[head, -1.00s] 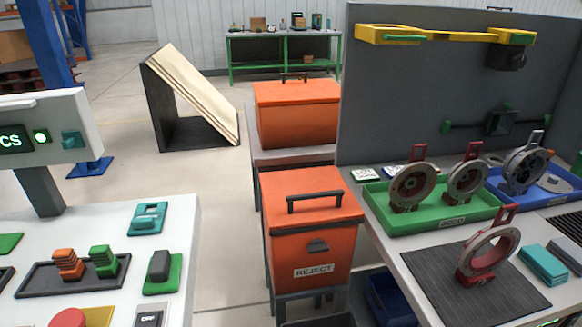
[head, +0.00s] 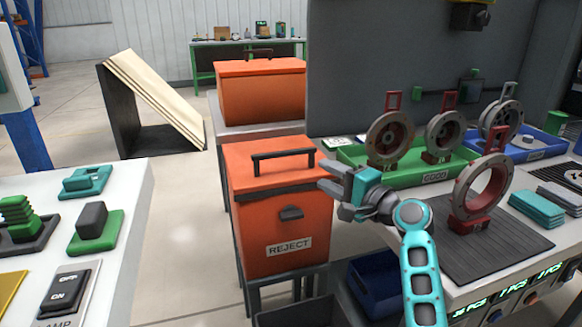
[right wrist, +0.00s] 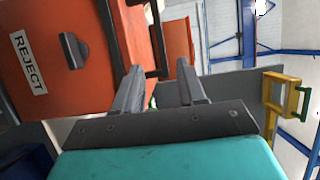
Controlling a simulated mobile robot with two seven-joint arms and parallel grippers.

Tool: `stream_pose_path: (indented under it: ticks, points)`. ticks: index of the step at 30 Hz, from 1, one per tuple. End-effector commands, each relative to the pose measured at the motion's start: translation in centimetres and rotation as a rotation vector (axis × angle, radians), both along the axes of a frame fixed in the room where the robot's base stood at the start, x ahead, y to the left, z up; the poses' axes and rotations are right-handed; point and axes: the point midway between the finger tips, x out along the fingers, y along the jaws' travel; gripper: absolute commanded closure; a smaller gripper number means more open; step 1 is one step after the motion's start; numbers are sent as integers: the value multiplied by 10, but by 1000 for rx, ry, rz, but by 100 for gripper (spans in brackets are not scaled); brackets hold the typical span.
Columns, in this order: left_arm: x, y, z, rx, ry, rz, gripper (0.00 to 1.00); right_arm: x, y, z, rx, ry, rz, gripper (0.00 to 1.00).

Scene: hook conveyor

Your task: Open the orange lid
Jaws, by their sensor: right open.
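The orange lid (head: 240,165) lies closed on the front orange REJECT box (head: 262,235), with a black bar handle (head: 283,155) on top. My right gripper (head: 327,177) is open and empty, just to the right of the lid in the head view, apart from the handle. In the right wrist view the open fingers (right wrist: 158,76) point toward the lid side. The REJECT box (right wrist: 50,50) fills the left there, and the dark handle (right wrist: 157,40) shows between and beyond the fingertips. My left gripper is not in view.
A second orange box (head: 262,97) stands behind, also closed. Right of my gripper are a green tray (head: 405,179) with red-handled rings and another ring (head: 480,190) on a dark mat. A grey panel (head: 400,60) rises behind. A control table (head: 115,240) stands left.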

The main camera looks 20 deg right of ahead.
Motion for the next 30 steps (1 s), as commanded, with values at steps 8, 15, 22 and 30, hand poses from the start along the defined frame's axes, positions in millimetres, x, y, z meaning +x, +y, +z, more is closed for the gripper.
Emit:
stream_pose_path:
  ticks: [8, 15, 22, 30]
  points:
    - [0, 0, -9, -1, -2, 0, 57, 42, 18, 0, 1, -2, 2, 60]
    - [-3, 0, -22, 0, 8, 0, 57, 83, 35, -1, -2, 0, 2, 60]
    - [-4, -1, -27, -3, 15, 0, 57, 108, 45, -1, -3, 0, 0, 60]
    - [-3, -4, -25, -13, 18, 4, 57, 116, 48, 0, -7, 0, 0, 60]
